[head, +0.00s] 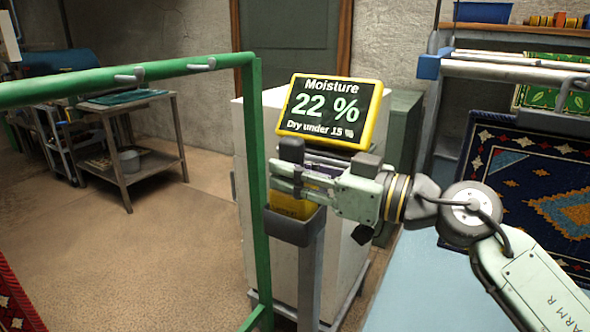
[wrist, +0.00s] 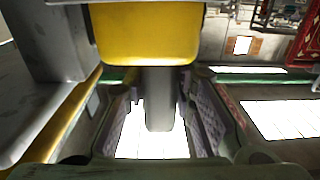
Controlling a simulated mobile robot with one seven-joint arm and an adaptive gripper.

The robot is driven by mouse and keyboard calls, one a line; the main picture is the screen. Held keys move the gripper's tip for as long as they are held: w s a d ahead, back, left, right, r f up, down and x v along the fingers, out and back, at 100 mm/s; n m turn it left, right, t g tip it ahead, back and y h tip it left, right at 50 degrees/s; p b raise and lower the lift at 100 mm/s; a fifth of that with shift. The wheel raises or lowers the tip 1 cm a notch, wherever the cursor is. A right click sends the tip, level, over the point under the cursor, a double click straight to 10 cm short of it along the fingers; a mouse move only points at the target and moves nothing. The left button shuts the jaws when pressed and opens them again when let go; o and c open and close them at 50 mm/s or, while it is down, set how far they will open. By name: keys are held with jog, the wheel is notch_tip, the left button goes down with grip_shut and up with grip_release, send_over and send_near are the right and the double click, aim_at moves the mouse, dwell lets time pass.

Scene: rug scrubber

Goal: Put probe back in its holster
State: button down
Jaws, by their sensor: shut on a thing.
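The probe has a yellow body (head: 292,207) and a dark grey top (head: 292,150). My gripper (head: 288,182) is shut on the probe between these parts. The wrist view looks upside down; there the grey grip of the probe (wrist: 160,100) stands between my fingers, with the yellow body (wrist: 145,35) above it in the picture. The dark grey holster (head: 292,229) is on a post below my gripper. The yellow body's lower end is hidden behind the holster's front wall. The probe looks upright and at least partly inside; its depth cannot be told.
A yellow-framed moisture display (head: 333,111) reading 22 % stands close behind my gripper. A green rail frame (head: 150,72) stands to the left. A white cabinet (head: 258,150) is behind the post. A patterned rug (head: 530,190) hangs at the right.

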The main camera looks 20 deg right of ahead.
jog(key=c, duration=1.2)
grip_release()
jog(key=shift+c, duration=0.2)
